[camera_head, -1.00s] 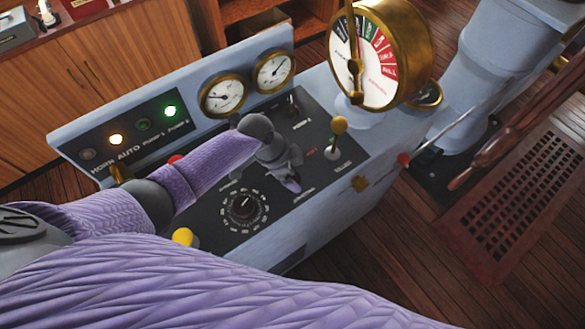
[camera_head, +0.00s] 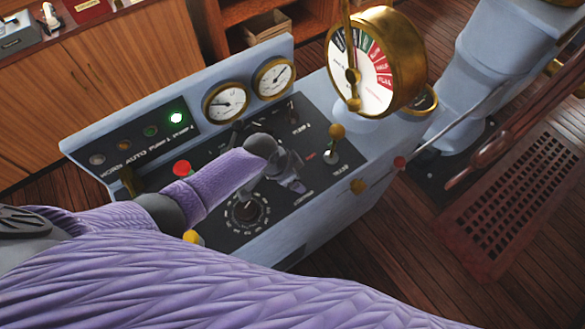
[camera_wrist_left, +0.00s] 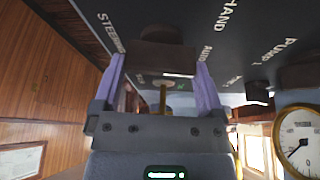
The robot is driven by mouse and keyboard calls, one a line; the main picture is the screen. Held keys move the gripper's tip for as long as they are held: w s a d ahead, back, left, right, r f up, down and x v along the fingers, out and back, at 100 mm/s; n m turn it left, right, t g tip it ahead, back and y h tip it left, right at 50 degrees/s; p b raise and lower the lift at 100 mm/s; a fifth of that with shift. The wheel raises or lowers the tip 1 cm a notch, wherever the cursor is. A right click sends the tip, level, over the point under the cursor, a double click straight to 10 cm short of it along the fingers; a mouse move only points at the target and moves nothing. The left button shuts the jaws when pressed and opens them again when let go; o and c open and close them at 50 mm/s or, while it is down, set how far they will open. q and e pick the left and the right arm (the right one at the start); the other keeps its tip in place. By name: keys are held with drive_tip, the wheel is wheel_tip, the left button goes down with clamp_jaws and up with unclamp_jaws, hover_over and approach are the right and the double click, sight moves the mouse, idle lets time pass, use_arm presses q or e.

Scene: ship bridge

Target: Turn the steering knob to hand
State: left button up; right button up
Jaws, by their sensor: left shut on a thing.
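The steering knob (camera_wrist_left: 160,57) is a dark block on the black panel, between the fingers of my left gripper (camera_wrist_left: 163,72) in the left wrist view. The purple fingers are shut on its sides. The printed words STEERING, HAND and AUTO show around it on the panel. Which word the knob points to I cannot tell. In the head view my left gripper (camera_head: 293,180) reaches down to the console panel, and the knob is hidden under it. My right gripper is not in view.
A brass telegraph (camera_head: 405,60) stands beyond. Another dark knob (camera_wrist_left: 300,76) sits right of my gripper.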

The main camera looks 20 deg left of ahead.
use_arm(q)
drive_tip(key=n+t+y+p, duration=0.1)
drive_tip(key=n+p, duration=0.1)
drive_tip(key=n, duration=0.2)
drive_tip(key=shift+r+p, duration=0.1)
drive_tip(key=shift+p, duration=0.2)
drive_tip(key=shift+n+t+y+p, duration=0.3)
drive_tip(key=shift+n+y+p, duration=0.35)
drive_tip(key=shift+n, duration=1.15)
drive_tip(key=o, duration=0.9)
drive_tip(key=p+v, duration=0.6)
drive_tip(key=v, duration=0.3)
drive_tip(key=shift+s+d+r, duration=0.1)
drive_tip(key=shift+r, duration=0.25)
